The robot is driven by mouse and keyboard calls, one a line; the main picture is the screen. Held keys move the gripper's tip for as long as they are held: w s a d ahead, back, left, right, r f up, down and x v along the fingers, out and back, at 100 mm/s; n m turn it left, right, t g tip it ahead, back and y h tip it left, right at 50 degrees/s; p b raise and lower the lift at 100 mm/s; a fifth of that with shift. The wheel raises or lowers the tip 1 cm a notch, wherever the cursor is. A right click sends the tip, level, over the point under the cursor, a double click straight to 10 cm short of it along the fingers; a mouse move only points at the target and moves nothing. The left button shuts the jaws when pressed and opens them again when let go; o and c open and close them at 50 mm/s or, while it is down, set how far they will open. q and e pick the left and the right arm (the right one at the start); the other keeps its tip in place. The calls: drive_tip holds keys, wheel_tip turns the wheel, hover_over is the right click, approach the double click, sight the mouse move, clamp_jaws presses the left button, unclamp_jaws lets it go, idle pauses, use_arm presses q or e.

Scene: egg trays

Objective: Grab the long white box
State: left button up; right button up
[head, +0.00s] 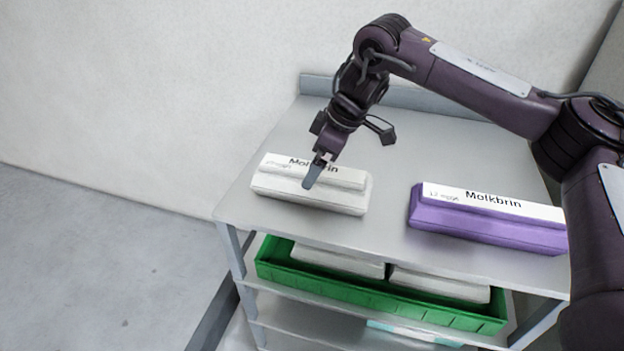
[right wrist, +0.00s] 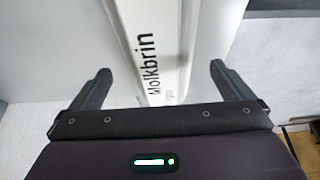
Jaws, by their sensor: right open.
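The long white box (head: 334,197), lettered "Molkbrin", lies on the left part of the grey cart's top (head: 392,220). My right gripper (head: 316,172) is over this box in the head view, and its finger hides part of the lettering. In the right wrist view the white box (right wrist: 150,50) runs lengthwise between the two open fingers of the right gripper (right wrist: 153,88). The gripper is empty. Whether the fingertips are beside or above the box I cannot tell. My left gripper is in neither view.
A purple box (head: 485,225) with a white "Molkbrin" top lies to the right on the same surface. A green crate (head: 380,301) with white boxes stands on the shelf below. A raised rim (head: 425,101) and a wall are behind.

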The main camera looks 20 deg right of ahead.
drive_tip(key=x, duration=0.2)
drive_tip(key=shift+w+a+f, duration=0.15)
drive_tip(key=shift+w+f, duration=0.05)
drive_tip(key=shift+f, duration=0.15)
drive_tip(key=shift+w+a+f, duration=0.1)
drive_tip(key=shift+f, duration=0.3)
drive_tip(key=c, duration=1)
drive_tip(key=shift+c, duration=1)
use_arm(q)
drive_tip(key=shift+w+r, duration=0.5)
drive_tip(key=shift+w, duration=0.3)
use_arm(e)
drive_tip(key=shift+w+r, duration=0.1)
drive_tip(key=shift+c, duration=0.6)
drive_tip(key=shift+r, duration=0.1)
